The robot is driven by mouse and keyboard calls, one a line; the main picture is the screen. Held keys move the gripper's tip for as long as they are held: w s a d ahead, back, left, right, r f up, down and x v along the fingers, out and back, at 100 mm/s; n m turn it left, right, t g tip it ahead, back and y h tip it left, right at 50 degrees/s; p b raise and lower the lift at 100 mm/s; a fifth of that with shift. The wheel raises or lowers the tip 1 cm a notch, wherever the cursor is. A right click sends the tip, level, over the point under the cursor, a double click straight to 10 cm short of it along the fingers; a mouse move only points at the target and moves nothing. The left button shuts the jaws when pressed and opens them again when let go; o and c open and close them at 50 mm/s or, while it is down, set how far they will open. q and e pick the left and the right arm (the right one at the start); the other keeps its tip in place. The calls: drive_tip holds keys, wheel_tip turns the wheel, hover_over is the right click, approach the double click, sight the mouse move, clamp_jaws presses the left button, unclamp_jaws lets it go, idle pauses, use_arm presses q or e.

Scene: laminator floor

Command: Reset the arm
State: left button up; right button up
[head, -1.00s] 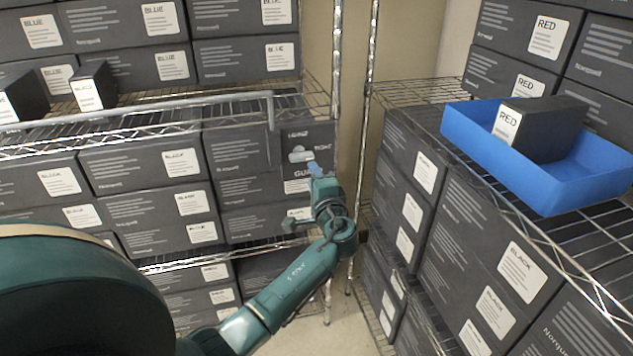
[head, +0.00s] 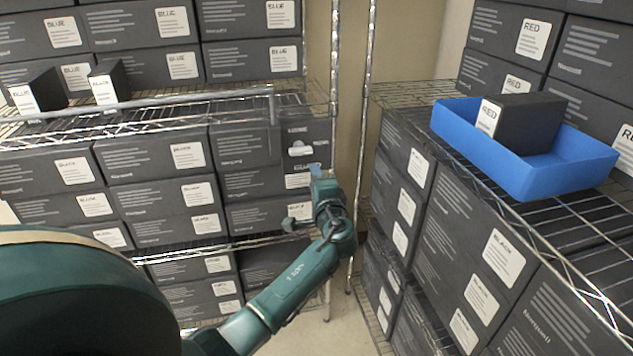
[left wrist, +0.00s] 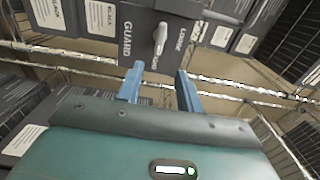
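My left arm (head: 300,282) reaches up from the bottom of the head view. Its gripper (head: 318,172) is in front of the left rack's right end, near a dark box with a white pull-tab shape and a white label (head: 302,150). In the left wrist view the two blue fingers (left wrist: 159,70) stand apart with nothing between them. The dark box marked GUARD (left wrist: 127,38) is beyond the fingertips; I cannot tell whether they touch it. My right gripper is not in view.
A wire rack (head: 160,113) of dark labelled boxes stands at left, with two small boxes on its shelf. On the right rack a blue bin (head: 560,182) holds a box labelled RED (head: 525,120). A narrow gap with bare floor lies between the racks.

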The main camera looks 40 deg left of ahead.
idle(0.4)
use_arm(q)
drive_tip(key=s+d+f+n+g+h, duration=0.2)
drive_tip(key=s+d+f+h, duration=0.1)
drive_tip(key=s+f, duration=0.4)
drive_tip(key=s+d+f+n+g+h, duration=0.25)
drive_tip(key=s+f, duration=0.25)
drive_tip(key=s, duration=0.4)
drive_tip(key=s+d+n+g+h, duration=0.15)
drive_tip(key=s+d+h, duration=0.35)
drive_tip(key=s, duration=0.5)
drive_tip(key=s+d+g+h, duration=0.2)
drive_tip(key=s+d+h, duration=0.1)
drive_tip(key=s+d, duration=0.55)
drive_tip(key=w+d+f+t+h, duration=0.3)
drive_tip(key=w+d+f+t, duration=0.2)
drive_tip(key=f, duration=0.4)
drive_tip(key=shift+f+t, duration=0.2)
drive_tip(key=shift+t, duration=0.4)
